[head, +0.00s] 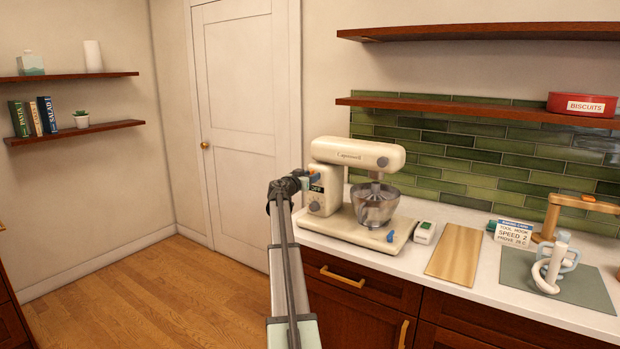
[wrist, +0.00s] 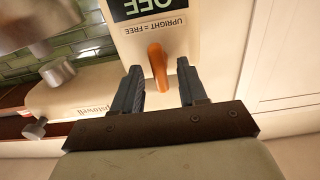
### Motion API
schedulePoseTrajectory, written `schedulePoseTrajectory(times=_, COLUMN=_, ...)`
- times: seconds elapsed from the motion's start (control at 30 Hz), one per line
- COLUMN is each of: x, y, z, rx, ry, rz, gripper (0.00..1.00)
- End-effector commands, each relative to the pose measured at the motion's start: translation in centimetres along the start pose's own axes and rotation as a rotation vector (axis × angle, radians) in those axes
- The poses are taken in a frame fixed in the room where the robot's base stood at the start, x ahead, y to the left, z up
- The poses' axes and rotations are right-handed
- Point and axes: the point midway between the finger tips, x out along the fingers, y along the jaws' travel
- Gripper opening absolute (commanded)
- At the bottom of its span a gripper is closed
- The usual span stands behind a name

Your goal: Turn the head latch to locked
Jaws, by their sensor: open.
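The stand mixer (head: 338,228) is cream and stands on the counter, its head (head: 356,153) level over a metal bowl (head: 375,205). The head latch (wrist: 158,67) is an orange lever in the wrist view, below an upside-down "UPRIGHT = FREE" label. It points down in that view, which is upright by the label's lettering. My gripper (wrist: 159,72) is open, with one finger on each side of the lever and a visible gap at both. In the head view my gripper (head: 299,178) is at the mixer's left end; the latch cannot be made out there.
A dark "OFF" display (wrist: 148,8) is beside the latch label. A shelf (head: 450,106) hangs above.

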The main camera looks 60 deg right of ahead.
Motion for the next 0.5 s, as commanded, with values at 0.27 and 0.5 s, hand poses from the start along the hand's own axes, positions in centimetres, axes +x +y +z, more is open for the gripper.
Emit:
schedulePoseTrajectory(times=0.27, x=-0.03, y=-0.02, z=0.01, rx=0.000, ry=0.000, rz=0.000, gripper=0.27)
schedulePoseTrajectory(times=0.5, x=-0.05, y=-0.02, z=0.01, rx=0.000, ry=0.000, rz=0.000, gripper=0.04)
